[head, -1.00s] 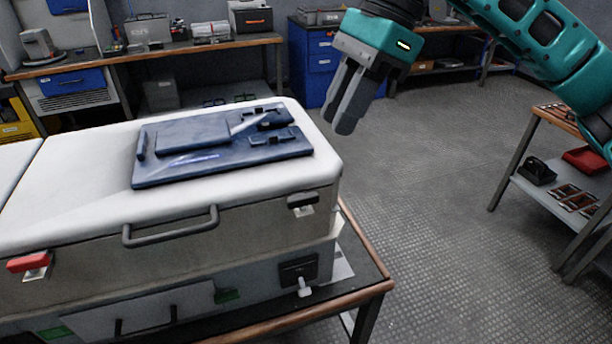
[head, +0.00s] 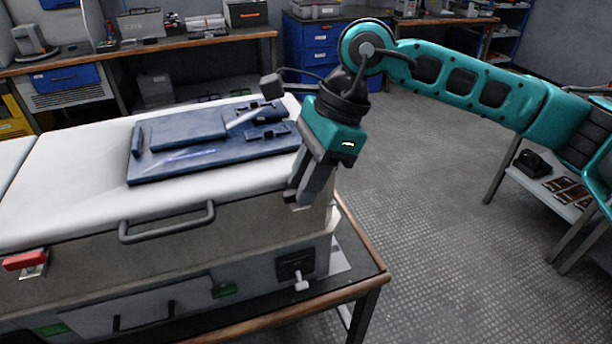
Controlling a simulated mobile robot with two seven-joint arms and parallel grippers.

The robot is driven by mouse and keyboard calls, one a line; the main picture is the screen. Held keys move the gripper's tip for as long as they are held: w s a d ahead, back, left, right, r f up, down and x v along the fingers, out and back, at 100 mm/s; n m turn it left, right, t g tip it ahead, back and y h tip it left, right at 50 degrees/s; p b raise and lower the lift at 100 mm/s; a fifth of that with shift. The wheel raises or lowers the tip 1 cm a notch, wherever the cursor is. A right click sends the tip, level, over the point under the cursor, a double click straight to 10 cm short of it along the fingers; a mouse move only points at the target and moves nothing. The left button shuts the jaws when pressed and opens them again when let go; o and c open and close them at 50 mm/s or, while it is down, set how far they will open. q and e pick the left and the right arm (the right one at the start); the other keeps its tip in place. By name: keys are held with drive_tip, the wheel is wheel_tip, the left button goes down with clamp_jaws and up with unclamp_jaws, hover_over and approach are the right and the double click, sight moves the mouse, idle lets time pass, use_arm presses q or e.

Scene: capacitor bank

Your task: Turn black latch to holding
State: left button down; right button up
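The large case (head: 175,243) has a white lid and a grey body, and it lies on a table. The black latch (head: 289,197) is at the right end of its front, just under the lid edge. My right gripper (head: 302,198) points down in front of that corner, its fingertips at the latch and covering most of it. Whether they touch it, and how the latch is turned, I cannot tell. The fingers look close together, but any gap is unclear. A red latch (head: 25,259) is at the left of the front. My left gripper is out of view.
A grey handle (head: 167,223) sticks out from the case front between the latches. A dark blue panel (head: 165,165) lies on the lid. A small black latch with a white tab (head: 301,286) sits lower down. Open floor (head: 430,220) lies to the right.

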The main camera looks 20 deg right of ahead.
drive_tip(key=shift+c, duration=0.2)
clamp_jaws()
